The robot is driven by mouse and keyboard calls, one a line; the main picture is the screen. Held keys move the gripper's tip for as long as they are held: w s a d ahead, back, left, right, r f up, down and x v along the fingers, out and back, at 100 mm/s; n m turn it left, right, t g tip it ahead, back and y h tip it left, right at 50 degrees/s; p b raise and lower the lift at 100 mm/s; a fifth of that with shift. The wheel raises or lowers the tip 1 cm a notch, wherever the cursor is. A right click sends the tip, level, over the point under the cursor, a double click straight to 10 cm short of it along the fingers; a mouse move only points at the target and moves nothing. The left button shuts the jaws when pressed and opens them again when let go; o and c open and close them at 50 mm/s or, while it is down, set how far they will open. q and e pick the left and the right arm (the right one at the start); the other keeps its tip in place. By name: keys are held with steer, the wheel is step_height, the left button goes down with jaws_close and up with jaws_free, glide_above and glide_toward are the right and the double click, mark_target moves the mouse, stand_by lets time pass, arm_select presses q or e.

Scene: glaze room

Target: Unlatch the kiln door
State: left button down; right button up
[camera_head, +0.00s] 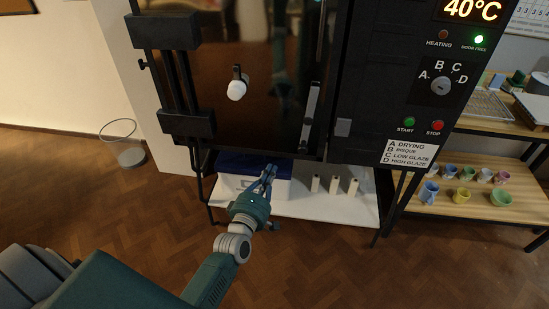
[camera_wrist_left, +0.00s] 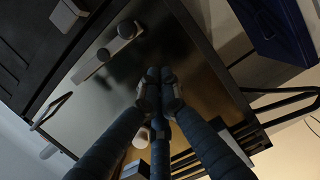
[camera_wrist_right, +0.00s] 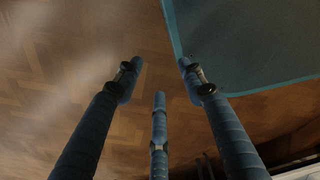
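The kiln door (camera_head: 270,60) is dark and glossy and looks closed. A grey metal latch bar (camera_head: 311,103) runs steeply along its right edge; it also shows in the left wrist view (camera_wrist_left: 107,54). A pale round knob (camera_head: 237,90) sits on the door left of the latch. My left gripper (camera_head: 269,172) is below the door's lower edge, apart from the latch. Its fingers are together with nothing seen between them in the left wrist view (camera_wrist_left: 159,76). My right gripper (camera_wrist_right: 160,75) has its fingers spread, empty, above the wooden floor.
The kiln panel has a dial (camera_head: 440,86), a lit green lamp (camera_head: 479,39) labelled door free, and a 40°C display (camera_head: 472,9). Below the kiln are a blue-lidded box (camera_head: 237,160) and several pale posts on a white shelf (camera_head: 318,207). A cup shelf (camera_head: 458,207) stands right.

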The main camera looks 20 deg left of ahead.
arm_select(q)
steer(key=s+d+f+m+g+h, duration=0.1)
steer(key=s+d+f+m+g, duration=0.2)
steer(key=s+f, duration=0.6)
steer(key=s+d+f+m+g+h, duration=0.1)
steer(key=s+f+m+g, duration=0.3)
steer(key=f, duration=0.9)
steer(key=s+d+f+m+g, duration=0.15)
steer(key=s+f+m, duration=0.25)
steer(key=s+f, duration=0.45)
steer(key=s+f+m+g, duration=0.2)
steer(key=s+f, duration=0.3)
steer(key=s, duration=0.5)
steer(key=s+f+m+g, duration=0.3)
steer(key=s+f, duration=0.3)
steer(key=s, duration=0.4)
steer(key=s+a+f+m+g, duration=0.1)
steer(key=s+f+m+g, duration=0.2)
steer(key=s+f, duration=0.3)
steer(key=s+m, duration=0.1)
steer(key=s, duration=0.4)
arm_select(e)
steer(key=shift+s+a+r, duration=0.15)
steer(key=shift+a+r, duration=0.3)
steer(key=shift+a, duration=0.15)
arm_select(q)
steer(key=c, duration=2.5)
jaws_free()
